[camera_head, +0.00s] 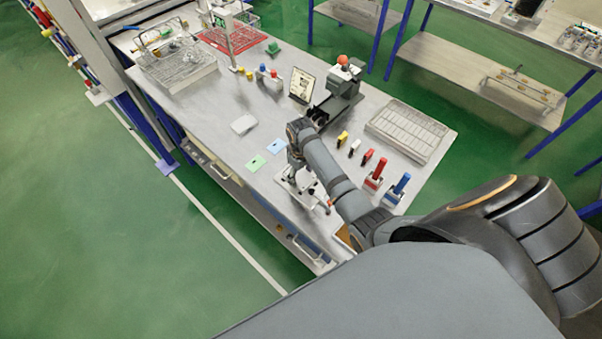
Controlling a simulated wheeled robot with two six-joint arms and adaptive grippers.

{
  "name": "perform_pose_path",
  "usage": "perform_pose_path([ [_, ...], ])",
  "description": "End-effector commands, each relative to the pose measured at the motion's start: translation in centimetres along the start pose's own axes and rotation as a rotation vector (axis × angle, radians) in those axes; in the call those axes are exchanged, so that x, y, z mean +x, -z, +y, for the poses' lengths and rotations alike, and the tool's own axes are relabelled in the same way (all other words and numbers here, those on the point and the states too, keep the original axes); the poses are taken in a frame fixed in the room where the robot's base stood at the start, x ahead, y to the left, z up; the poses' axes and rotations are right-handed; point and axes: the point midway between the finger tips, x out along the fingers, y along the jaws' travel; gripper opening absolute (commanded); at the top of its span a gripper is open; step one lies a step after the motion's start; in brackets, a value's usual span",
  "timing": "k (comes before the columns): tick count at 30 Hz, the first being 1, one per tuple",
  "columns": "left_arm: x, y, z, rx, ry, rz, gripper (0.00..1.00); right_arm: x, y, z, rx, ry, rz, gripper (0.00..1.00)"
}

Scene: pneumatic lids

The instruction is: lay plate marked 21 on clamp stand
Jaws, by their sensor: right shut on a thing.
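A blue plate (276,146), a green plate (256,163) and a whitish block (244,124) lie flat to the left. My left gripper is not in view.
Red (375,174) and blue (396,189) handled tools stand right of my forearm. Small yellow, black and red pieces (355,148) lie near a compartment tray (409,132). Wire baskets (178,66) are at the far left.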

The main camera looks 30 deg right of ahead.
Motion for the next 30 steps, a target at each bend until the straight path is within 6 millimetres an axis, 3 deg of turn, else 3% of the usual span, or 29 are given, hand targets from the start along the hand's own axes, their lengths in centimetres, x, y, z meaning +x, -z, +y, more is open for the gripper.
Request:
perform_pose_path([
  [23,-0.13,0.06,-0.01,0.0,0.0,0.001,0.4,0.55,0.05,0.01,0.0,0.0,0.002,0.22],
  [24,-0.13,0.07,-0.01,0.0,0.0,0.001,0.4,0.55,0.05,0.01,0.0,0.0,0.002,0.71],
  [28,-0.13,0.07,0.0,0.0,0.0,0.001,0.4,0.56,0.05,0.0,0.0,0.0,0.001,0.89],
  [30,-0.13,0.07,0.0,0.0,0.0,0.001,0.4,0.57,0.04,0.0,0.0,0.0,0.001,0.92],
])
